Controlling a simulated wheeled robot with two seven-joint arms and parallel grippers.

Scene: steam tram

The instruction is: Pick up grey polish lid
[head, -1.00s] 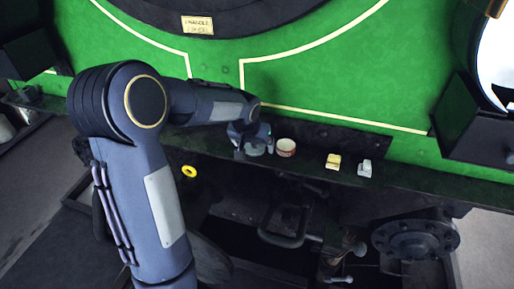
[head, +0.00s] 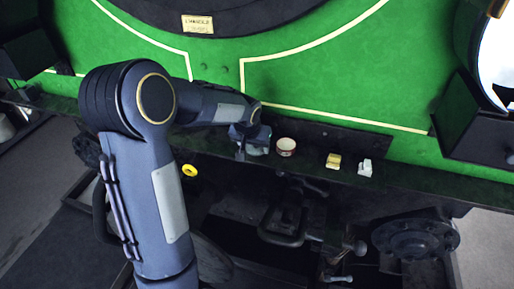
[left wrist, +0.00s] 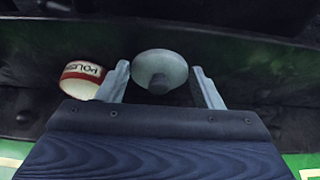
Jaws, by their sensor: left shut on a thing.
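In the head view my left gripper (head: 252,146) is at the dark shelf, left of the polish tin, and largely hides the lid. The open white and red polish tin (left wrist: 82,80) stands beside the left finger in the wrist view; it also shows in the head view (head: 286,146). My right gripper is not in view.
On the dark shelf (head: 400,178), a yellow block (head: 333,161) and a pale grey-white block (head: 365,168) stand right of the tin. A yellow ring (head: 189,170) shows below the shelf. The green tram front (head: 330,85) rises behind it.

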